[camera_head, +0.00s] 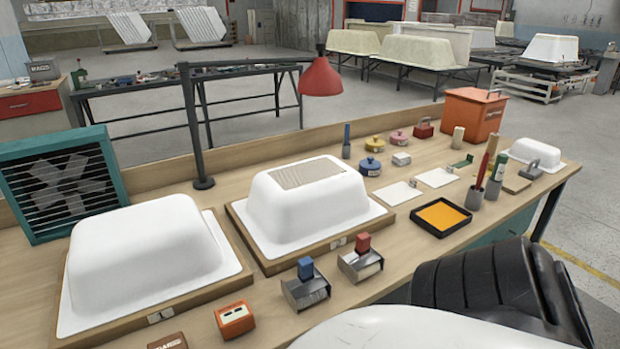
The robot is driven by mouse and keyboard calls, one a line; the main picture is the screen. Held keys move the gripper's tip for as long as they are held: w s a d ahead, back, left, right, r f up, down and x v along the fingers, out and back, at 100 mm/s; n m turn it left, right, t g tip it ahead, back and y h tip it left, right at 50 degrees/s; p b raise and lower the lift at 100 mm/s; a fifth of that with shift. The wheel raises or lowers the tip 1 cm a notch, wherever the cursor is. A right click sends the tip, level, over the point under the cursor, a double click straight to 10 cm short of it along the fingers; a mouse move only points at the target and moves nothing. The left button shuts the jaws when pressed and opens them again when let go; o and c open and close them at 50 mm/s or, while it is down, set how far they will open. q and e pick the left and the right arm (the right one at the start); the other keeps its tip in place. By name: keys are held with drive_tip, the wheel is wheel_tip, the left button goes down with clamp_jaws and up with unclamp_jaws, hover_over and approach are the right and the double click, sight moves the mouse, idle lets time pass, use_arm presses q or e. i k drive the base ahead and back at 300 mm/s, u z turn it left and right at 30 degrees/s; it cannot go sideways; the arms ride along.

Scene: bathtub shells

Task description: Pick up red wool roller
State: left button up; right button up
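A tool with a red upright block handle (362,242) stands on the bench just right of the middle, in front of the second white tub shell; it seems to be the red wool roller. Below the handle is a shiny metal body with a pale front. A similar tool with a blue handle (305,268) stands to its left, a small gap apart. Neither of my grippers shows in the head view. Nothing is seen touching the red-handled tool.
Two white tub shells (145,250) (308,200) sit on wooden boards. A red lamp (320,78) hangs behind them. A black tray with orange contents (441,217) and cups with upright tools (474,198) stand to the right. An orange box (235,319) sits at the front.

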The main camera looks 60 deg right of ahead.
sight(366, 261)
drive_tip(key=i, duration=0.2)
drive_tip(key=z, duration=1.4)
